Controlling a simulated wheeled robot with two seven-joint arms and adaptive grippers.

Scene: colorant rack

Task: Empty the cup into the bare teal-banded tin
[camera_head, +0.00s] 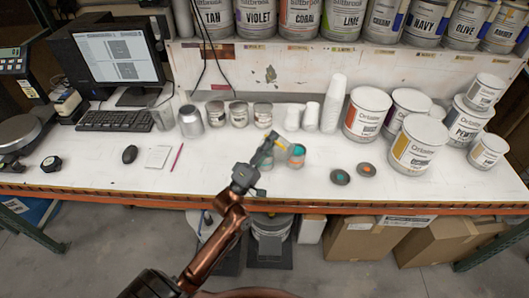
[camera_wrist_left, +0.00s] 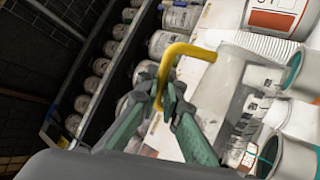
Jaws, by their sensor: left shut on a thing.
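My left gripper (camera_head: 258,162) is shut on the yellow handle (camera_wrist_left: 178,62) of the clear cup (camera_wrist_left: 222,88). The cup (camera_head: 281,146) is held in the air over the front middle of the table, just left of a small tin (camera_head: 296,161) that shows teal at its open top. In the left wrist view the fingers (camera_wrist_left: 168,108) pinch the handle, and a tin with a teal band (camera_wrist_left: 295,160) is at the lower right edge, partly cut off. I cannot tell what is in the cup. My right gripper is not in view.
Three small tins (camera_head: 239,115), white cup stacks (camera_head: 333,100) and large paint cans (camera_head: 417,147) stand behind and to the right. Two dark lids (camera_head: 340,177) lie right of the teal tin. A mouse (camera_head: 130,154) and keyboard (camera_head: 114,120) are at the left.

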